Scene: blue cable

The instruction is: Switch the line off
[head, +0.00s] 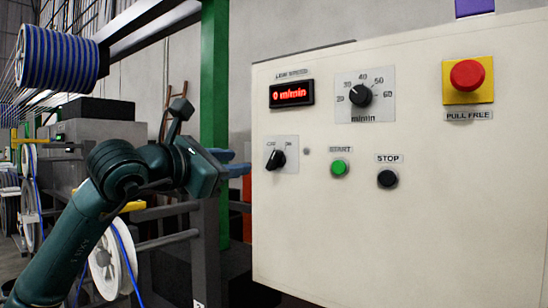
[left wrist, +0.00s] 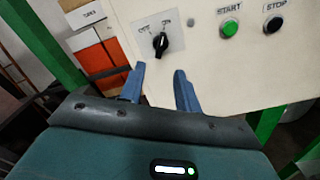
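A black rotary switch (head: 276,159) sits on a small light plate at the lower left of the cream control panel (head: 420,230). It also shows in the left wrist view (left wrist: 160,42), with OFF marked on its left and ON on its right. I cannot tell surely which mark it points to. My left gripper (head: 240,164) is left of the switch in the head view, its blue fingers toward the panel. In the left wrist view the fingers (left wrist: 159,70) are apart and empty, below the switch and not touching it. The display (head: 292,93) reads 0 m/min. My right gripper is out of view.
Right of the switch are a green START button (head: 340,167) and a black STOP button (head: 387,179). Above are a speed dial (head: 361,95) and a red emergency button (head: 467,75). A green post (head: 214,80) stands behind my left arm, with cable spools (head: 58,58) further left.

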